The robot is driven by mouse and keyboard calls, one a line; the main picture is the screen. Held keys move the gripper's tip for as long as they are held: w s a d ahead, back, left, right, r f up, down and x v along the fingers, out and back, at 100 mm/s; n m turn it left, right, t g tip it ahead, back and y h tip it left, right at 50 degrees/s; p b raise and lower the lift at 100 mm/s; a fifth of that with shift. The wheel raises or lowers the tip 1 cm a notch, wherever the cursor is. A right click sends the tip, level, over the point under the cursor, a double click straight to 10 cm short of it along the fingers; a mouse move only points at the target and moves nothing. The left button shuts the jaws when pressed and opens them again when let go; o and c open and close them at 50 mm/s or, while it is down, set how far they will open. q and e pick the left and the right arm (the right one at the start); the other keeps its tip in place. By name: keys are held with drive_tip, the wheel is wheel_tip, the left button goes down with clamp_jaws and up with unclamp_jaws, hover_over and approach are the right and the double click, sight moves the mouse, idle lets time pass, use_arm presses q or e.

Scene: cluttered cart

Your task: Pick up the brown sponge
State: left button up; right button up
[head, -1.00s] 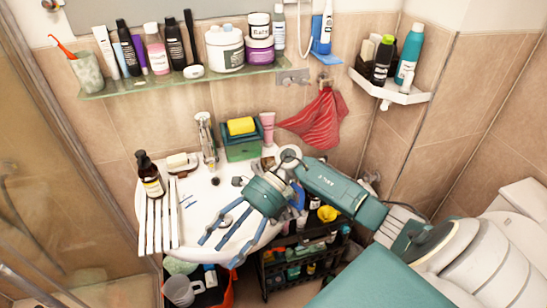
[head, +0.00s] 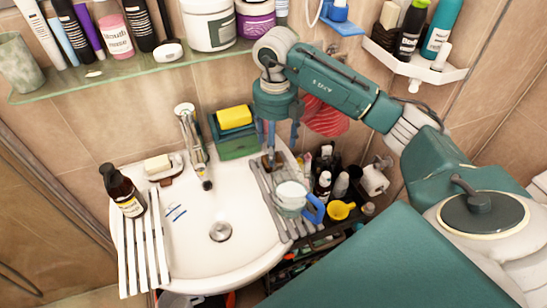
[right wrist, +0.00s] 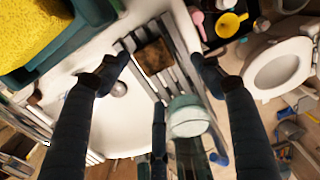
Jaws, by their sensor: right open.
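The brown sponge (right wrist: 155,57) is a small brown block lying on a grey slatted rack (right wrist: 183,62) in the right wrist view. In the head view the sponge (head: 274,163) shows only as a small brown patch at the right edge of the sink, partly hidden by fingers. My right gripper (head: 275,140) points down just above it. In the right wrist view the gripper (right wrist: 160,72) has its fingers spread wide, on either side of the sponge, with nothing between them. My left gripper is not in view.
A pale cup (head: 290,194) with a blue handle stands on the rack close by. A green box (head: 238,147) with a yellow sponge (head: 234,117) is left of the gripper. A glass shelf (head: 130,77) with bottles runs above.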

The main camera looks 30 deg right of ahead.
sight(265, 162)
drive_tip(key=f, duration=0.1)
drive_tip(key=f+p, duration=0.1)
drive_tip(key=shift+a+f, duration=0.25)
drive_tip(key=shift+f, duration=0.05)
drive_tip(key=f, duration=0.2)
drive_tip(key=f+p, duration=0.1)
drive_tip(key=shift+w+f, duration=0.35)
drive_tip(key=shift+d+f, duration=0.1)
drive_tip(key=shift+f, duration=0.1)
drive_tip(key=c, duration=1)
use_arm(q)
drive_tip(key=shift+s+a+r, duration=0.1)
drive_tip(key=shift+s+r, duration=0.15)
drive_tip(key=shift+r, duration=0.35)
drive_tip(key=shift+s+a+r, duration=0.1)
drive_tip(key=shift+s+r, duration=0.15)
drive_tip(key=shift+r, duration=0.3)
use_arm(e)
drive_tip(key=shift+o, duration=0.2)
